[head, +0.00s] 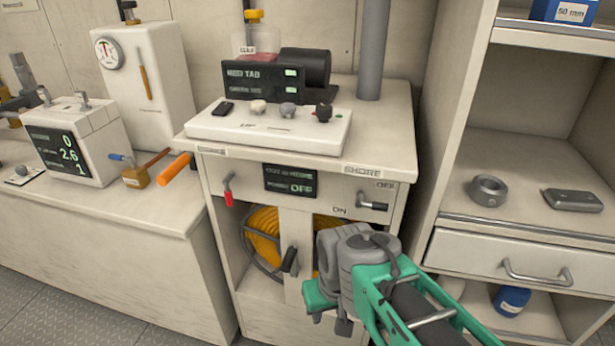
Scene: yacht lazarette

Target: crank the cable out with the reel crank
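The cable reel (264,236), wound with orange cable, sits in the open bay of the white cabinet. A white upright post crosses in front of it, and my arm hides part of its right side. A dark crank handle (290,261) sticks out at the front of the reel, near that post. My gripper (330,320) is in front of the bay, to the right of and below the crank, apart from it in the picture. Its two fingertips point down and look spread, with nothing visible between them.
Above the bay are a red-handled lever (228,190), a display reading OFF (290,180) and a shore switch (372,204) with ON and OFF marks. An orange-handled tool (174,169) lies on the left bench. A shelf unit with a drawer (520,262) stands at right.

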